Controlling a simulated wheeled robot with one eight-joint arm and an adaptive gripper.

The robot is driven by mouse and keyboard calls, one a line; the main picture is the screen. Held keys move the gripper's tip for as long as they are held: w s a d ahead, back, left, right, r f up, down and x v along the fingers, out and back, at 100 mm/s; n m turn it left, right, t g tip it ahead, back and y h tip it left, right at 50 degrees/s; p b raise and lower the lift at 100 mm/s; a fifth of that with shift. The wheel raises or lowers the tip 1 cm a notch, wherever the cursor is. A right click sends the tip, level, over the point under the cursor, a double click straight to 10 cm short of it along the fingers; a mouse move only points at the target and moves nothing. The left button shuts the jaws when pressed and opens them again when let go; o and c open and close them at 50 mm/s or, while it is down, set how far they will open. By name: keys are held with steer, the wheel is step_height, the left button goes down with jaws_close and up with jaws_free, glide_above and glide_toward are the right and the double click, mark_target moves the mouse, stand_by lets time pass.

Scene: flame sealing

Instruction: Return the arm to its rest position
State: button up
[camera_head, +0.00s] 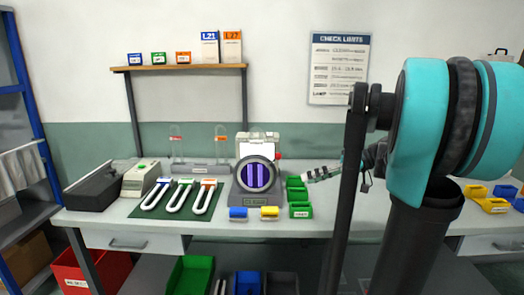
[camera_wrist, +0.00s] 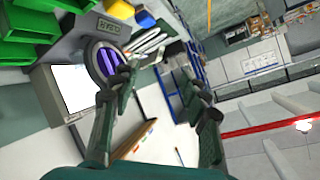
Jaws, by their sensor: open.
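My gripper (camera_wrist: 160,82) is open, with its two dark fingers spread apart and nothing seen between them in the wrist view. In the head view my teal and black arm fills the right side, bent above the bench. The gripper end of the arm (camera_head: 366,172) is partly hidden behind a dark arm link, raised over the bench right of the grey machine (camera_head: 243,198) with a round purple-striped window. The wrist view is tilted and shows the machine's purple window (camera_wrist: 108,62) beyond the fingers.
The workbench (camera_head: 130,232) carries green bins (camera_head: 300,211), blue and yellow bins, and U-shaped white tubes (camera_head: 181,195) on a green mat. A wall shelf (camera_head: 180,68) holds small boxes. A blue rack (camera_head: 35,110) stands at left. Yellow bins (camera_head: 490,204) sit at right.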

steer(key=s+a+f+m+h, duration=0.1)
steer(key=s+f+m+h, duration=0.15)
steer(key=f, duration=0.45)
steer(key=s+a+f+m+h, duration=0.2)
steer(key=s+f+h, duration=0.15)
steer(key=f, duration=0.45)
steer(key=s+d+f+m+h, duration=0.2)
steer(key=s+d+f+h, duration=0.1)
steer(key=s+f, duration=0.1)
steer(key=s+d+f+m+t+h, duration=0.1)
steer(key=s+d+f+m+h, duration=0.1)
steer(key=s+f, duration=0.3)
step_height(320, 180, down, 2)
steer(key=shift+d+f+t+h, duration=0.15)
steer(key=shift+d+t+h, duration=0.15)
steer(key=shift+d+h, duration=0.4)
